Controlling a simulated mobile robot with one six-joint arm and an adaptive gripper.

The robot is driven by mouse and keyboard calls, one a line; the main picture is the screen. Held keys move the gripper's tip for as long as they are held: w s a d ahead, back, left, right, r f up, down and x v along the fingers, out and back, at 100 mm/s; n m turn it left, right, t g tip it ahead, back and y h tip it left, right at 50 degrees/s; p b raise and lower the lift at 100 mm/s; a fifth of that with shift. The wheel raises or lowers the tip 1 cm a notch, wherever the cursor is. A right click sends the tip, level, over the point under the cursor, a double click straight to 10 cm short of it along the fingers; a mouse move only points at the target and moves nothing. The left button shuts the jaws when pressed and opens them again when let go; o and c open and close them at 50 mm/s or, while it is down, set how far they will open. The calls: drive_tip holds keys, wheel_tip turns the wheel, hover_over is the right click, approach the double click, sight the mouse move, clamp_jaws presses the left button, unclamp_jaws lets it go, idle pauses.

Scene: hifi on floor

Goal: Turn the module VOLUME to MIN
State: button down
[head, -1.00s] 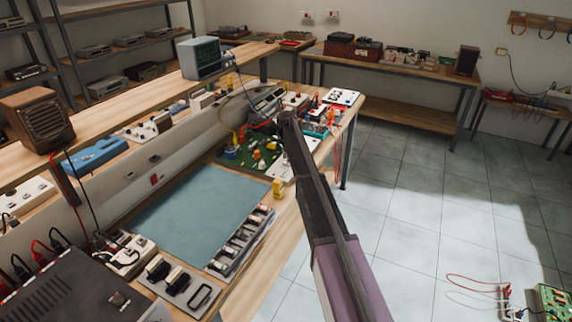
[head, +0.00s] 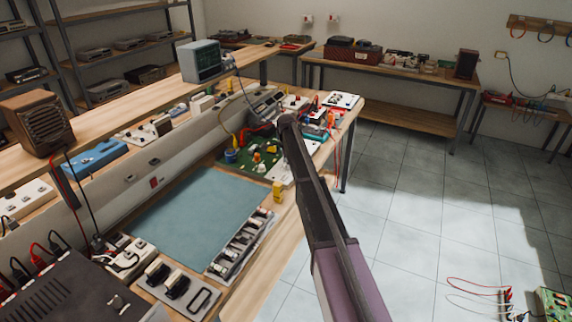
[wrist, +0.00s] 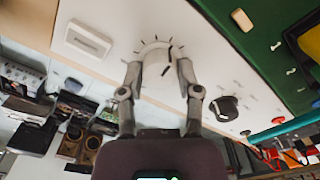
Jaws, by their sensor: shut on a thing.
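In the wrist view, a white round knob (wrist: 157,58) with a dark pointer line sits on a white module panel (wrist: 215,38). Dark tick marks ring it. My gripper (wrist: 161,75) is shut on this knob, with one finger on each side. The pointer line is towards the right finger. A second, dark knob (wrist: 225,108) stands apart on the same panel, to the right of my gripper. No label is readable, so I cannot tell which control is VOLUME. In the head view my own arm hides the gripper and the knob.
A green circuit board (head: 237,158) lies beside the module; it also shows in the wrist view (wrist: 262,35). A white rectangular part (wrist: 88,38) is on the panel's left. A teal mat (head: 200,215), component tray (head: 240,240) and yellow part (head: 278,191) are on the bench.

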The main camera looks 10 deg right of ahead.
drive_tip(key=shift+a, duration=0.1)
drive_tip(key=n, duration=0.6)
drive_tip(key=shift+s, duration=0.1)
drive_tip(key=n, duration=0.6)
drive_tip(key=shift+n, duration=0.3)
drive_tip(key=n, duration=1.3)
drive_tip(key=shift+s, duration=0.1)
drive_tip(key=shift+c, duration=1.5)
unclamp_jaws()
